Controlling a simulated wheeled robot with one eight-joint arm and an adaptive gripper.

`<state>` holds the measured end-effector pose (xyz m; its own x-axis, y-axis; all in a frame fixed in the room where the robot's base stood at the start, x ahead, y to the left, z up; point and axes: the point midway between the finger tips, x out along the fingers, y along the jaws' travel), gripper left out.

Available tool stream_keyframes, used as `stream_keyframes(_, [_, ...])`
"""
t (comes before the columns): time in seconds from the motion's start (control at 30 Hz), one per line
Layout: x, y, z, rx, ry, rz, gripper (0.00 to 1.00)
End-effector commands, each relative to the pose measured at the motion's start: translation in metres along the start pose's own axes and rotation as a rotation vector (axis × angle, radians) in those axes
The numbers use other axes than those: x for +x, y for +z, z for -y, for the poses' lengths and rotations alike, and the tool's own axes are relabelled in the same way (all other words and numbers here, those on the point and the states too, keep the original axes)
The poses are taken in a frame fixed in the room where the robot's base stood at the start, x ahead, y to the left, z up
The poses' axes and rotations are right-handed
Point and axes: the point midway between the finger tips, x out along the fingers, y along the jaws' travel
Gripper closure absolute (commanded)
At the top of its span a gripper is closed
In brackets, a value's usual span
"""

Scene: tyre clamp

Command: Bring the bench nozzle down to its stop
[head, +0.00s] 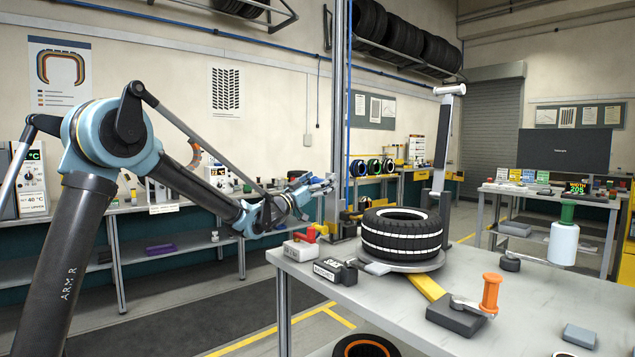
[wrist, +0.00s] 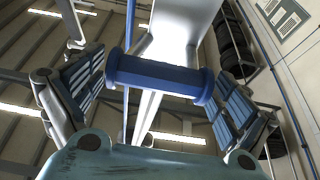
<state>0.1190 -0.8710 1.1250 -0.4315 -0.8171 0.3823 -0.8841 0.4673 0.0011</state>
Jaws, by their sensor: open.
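My gripper (head: 318,186) is at the end of the outstretched arm, left of the tall grey post, above the height of the bench top (head: 520,305). In the wrist view my gripper (wrist: 155,95) is open, its two blue-padded fingers wide apart. A blue bar (wrist: 158,75) on a pale grey body (wrist: 178,35) lies across the space between the fingers. Both fingers look clear of it. The bar is not clear in the head view. I cannot tell for sure which part is the bench nozzle. A white cylinder with a green top (head: 564,243) is at the bench's right.
A tyre (head: 402,233) lies flat on a turntable on the bench, beside an upright column (head: 440,150). An orange-handled lever (head: 491,293) and small blocks sit near the front. The tall post (head: 338,110) stands close to my gripper. Floor left of the bench is clear.

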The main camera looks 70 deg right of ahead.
Motion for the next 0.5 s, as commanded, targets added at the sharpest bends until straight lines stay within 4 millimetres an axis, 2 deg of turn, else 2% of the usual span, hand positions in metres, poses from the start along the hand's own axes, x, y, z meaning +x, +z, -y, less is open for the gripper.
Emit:
stream_keyframes(0.17, [-0.004,0.0,0.0,0.0,0.0,0.0,0.05])
stream_keyframes(0.27, [-0.015,0.0,0.0,0.0,0.0,0.0,0.05])
stream_keyframes(0.5, [-0.059,0.0,0.001,0.0,-0.001,-0.001,0.05])
